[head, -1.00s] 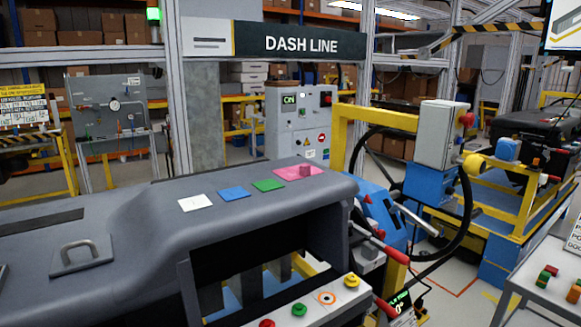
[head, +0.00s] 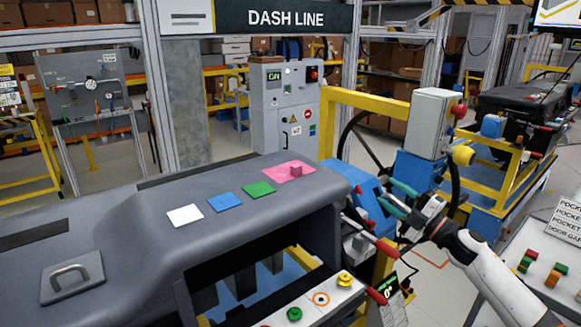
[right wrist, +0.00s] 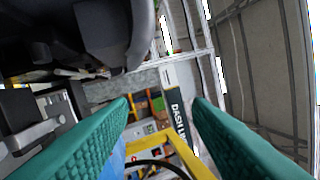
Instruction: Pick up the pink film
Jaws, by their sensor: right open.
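The pink film (head: 283,173) lies flat on top of the dark grey dashboard module (head: 130,235), near its right end. The film does not show in that view. My left gripper is not in view.
White (head: 185,215), blue (head: 227,202) and green (head: 258,190) patches lie in a row left of the film. A handle (head: 70,272) stands on the module's left. A blue device (head: 372,203) and yellow frame (head: 375,100) stand close to my right gripper.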

